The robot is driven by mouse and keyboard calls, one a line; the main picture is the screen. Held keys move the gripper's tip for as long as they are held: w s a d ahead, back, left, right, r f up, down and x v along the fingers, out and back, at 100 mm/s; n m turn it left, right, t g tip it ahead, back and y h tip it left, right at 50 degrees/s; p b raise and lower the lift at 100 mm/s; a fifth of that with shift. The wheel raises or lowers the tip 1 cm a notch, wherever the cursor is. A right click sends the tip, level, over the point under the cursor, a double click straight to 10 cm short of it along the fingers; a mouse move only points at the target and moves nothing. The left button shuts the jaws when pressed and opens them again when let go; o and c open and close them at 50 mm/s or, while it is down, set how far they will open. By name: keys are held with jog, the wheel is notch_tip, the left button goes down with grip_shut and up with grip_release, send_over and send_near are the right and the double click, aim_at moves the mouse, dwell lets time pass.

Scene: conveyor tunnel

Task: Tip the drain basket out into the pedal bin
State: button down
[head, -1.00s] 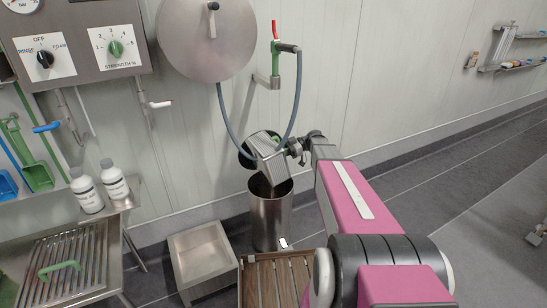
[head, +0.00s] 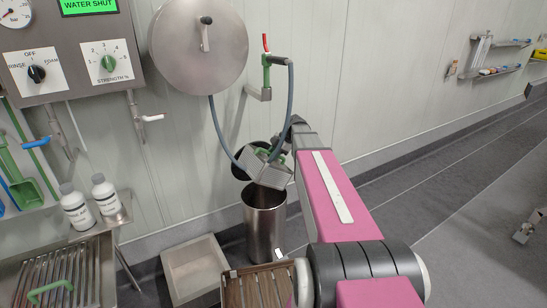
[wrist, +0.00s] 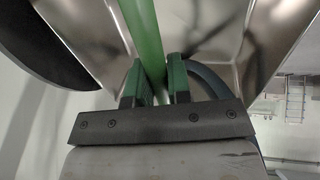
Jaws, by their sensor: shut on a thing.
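The drain basket (head: 272,175), a metal box with slotted sides, hangs steeply tilted above the mouth of the pedal bin. The pedal bin (head: 265,228) is a tall steel cylinder on the floor by the wall, with its dark-lined lid (head: 241,163) raised at the back. My gripper (head: 262,154) is shut on the basket's green handle. In the wrist view, my green jaws (wrist: 154,80) close on the green handle bar (wrist: 143,35), with bare metal basket walls (wrist: 85,35) either side. Whether anything remains inside the basket is not clear. The bin's inside is mostly hidden.
A blue-grey hose (head: 218,130) loops behind the basket. A rack with bottles (head: 104,192) stands at left. The floor to the right is mostly open.

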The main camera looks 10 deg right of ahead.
aim_at(267, 152)
jog(key=h, duration=0.1)
jog(key=a+r+h, duration=0.1)
jog(key=s+a+t+h, duration=0.1)
jog(key=h, duration=0.1)
jog(key=shift+r+n, duration=0.25)
jog(key=shift+n, duration=0.05)
jog(key=shift+a+r+t+h, duration=0.2)
jog(key=shift+h, duration=0.5)
jog(key=shift+a+r+t+h, duration=0.15)
jog(key=shift+a+t+h, duration=0.05)
jog(key=shift+h, duration=0.5)
jog(key=shift+s+r, duration=0.1)
